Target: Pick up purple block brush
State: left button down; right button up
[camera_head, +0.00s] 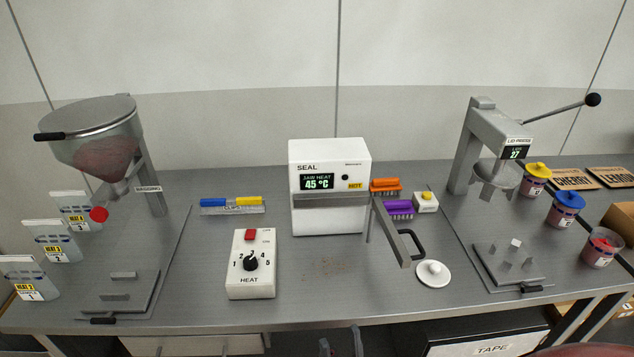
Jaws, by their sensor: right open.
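The purple block brush (399,207) lies on the grey bench just right of the white SEAL machine (318,218), with its bristles showing below its block. The machine's grey lever arm (392,235) stands close to the brush's left end. An orange block brush (385,185) lies just behind the purple one. My right gripper (341,344) shows only as two dark fingertips at the bottom edge, apart and empty, well in front of and below the brush. My left gripper is not in view.
A white box with a yellow button (425,202) stands right of the brush. A white round lid (433,273) lies in front. The lid press (490,160) stands at right, a hopper (100,140) at left, and a HEAT control box (251,264) left of centre.

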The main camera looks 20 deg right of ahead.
aim_at(404, 208)
jog(key=k+l+z, duration=0.15)
jog(key=z, duration=0.95)
